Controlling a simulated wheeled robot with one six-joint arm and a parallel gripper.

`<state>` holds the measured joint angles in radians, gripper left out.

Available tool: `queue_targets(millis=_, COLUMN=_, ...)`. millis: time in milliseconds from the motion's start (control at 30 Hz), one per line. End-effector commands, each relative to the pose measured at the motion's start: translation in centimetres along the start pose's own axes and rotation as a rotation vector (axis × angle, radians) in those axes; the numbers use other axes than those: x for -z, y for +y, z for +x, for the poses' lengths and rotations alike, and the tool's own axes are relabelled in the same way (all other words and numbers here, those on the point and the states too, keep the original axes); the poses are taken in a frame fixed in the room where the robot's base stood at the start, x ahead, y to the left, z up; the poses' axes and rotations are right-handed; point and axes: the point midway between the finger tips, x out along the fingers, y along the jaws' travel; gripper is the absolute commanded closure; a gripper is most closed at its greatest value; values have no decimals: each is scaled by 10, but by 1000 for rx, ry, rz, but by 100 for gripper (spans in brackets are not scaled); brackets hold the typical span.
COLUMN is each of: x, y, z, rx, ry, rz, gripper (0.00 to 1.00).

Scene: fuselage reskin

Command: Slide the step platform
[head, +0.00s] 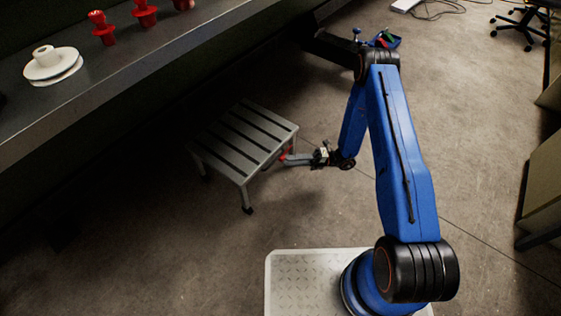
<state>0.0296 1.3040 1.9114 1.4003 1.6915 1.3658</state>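The step platform (240,140) is a low grey metal stool with dark strips across its slatted top. It stands upright on the concrete floor, left of centre, close to the front of the metal bench. My gripper (286,157) is at the right side of the platform, at or near its edge, with a red part showing at its tip. Its fingers are too small to tell whether they are open or shut, or whether they touch the platform. My blue arm reaches down to it from the right.
A metal bench (130,75) at upper left holds white plates (52,66) and red parts (103,28). Cabinets (545,180) stand at right, an office chair (520,27) at upper right. Floor in front of the platform is clear.

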Motion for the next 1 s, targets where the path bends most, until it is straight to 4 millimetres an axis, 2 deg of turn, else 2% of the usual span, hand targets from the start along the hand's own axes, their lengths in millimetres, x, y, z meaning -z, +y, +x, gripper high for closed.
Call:
queue_targets(millis=100, x=0, y=0, z=20, rx=0, ry=3, rz=0, gripper=72)
queue_targets(millis=300, x=0, y=0, z=43, rx=-1, ry=2, rz=1, gripper=72)
queue_targets(millis=500, x=0, y=0, z=52, rx=0, ry=0, rz=0, gripper=72)
queue_targets(millis=767, x=0, y=0, z=52, rx=0, ry=0, rz=0, gripper=72)
queue_targets(millis=867, x=0, y=0, z=52, rx=0, ry=0, rz=0, gripper=96)
queue_targets(millis=900, x=0, y=0, z=52, rx=0, ry=0, rz=0, gripper=100)
queue_targets(millis=1000, x=0, y=0, z=52, rx=0, ry=0, rz=0, gripper=100)
